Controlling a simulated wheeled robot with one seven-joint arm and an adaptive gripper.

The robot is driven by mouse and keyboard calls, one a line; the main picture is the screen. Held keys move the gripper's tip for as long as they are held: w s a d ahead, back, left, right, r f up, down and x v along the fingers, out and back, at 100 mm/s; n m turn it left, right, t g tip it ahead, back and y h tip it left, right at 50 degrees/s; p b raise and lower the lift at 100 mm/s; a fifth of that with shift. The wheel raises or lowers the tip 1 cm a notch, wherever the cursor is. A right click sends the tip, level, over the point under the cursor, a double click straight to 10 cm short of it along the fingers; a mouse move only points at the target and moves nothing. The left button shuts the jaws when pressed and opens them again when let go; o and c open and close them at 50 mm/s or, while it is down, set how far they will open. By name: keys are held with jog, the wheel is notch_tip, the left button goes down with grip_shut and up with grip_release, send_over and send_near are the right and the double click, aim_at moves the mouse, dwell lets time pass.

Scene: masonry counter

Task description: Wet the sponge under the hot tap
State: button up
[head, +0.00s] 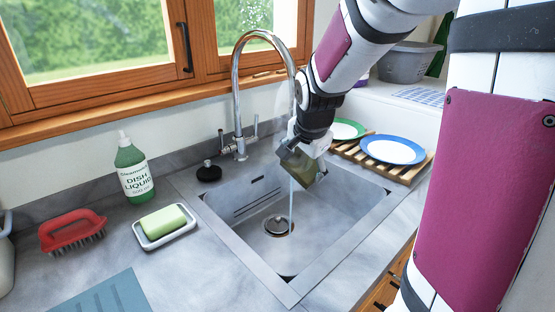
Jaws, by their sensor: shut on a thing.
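My gripper (299,150) is above the sink basin, under the end of the tap spout, and is shut on the sponge (305,170). The sponge looks olive-yellow, is tilted and is partly hidden by the fingers. The chrome tap (240,95) stands behind the sink with a tall curved spout and small levers at its base. I cannot tell which lever is the hot one. A thin stream of water (290,205) shows below the sponge and falls toward the drain. The grey sink (250,240) is otherwise empty.
Left of the sink are a green dish liquid bottle (133,170), a soap bar (164,221) in a white dish, a red brush (70,231) and a black stopper (208,172). Right of it, a wooden rack (415,170) holds plates. A grey tub (408,62) stands behind.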

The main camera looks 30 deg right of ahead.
jog(key=s+a+p, duration=0.1)
jog(key=s+a, duration=0.2)
jog(key=s, duration=0.4)
jog(key=shift+a, duration=0.35)
dwell(1.0)
jog(key=shift+s, duration=0.1)
dwell(0.4)
jog(key=s+a+r+p, duration=0.2)
jog(key=s+r+p, duration=0.1)
jog(key=s+r, duration=0.1)
jog(key=shift+s+a, duration=0.2)
jog(key=shift+w, duration=0.1)
dwell(0.7)
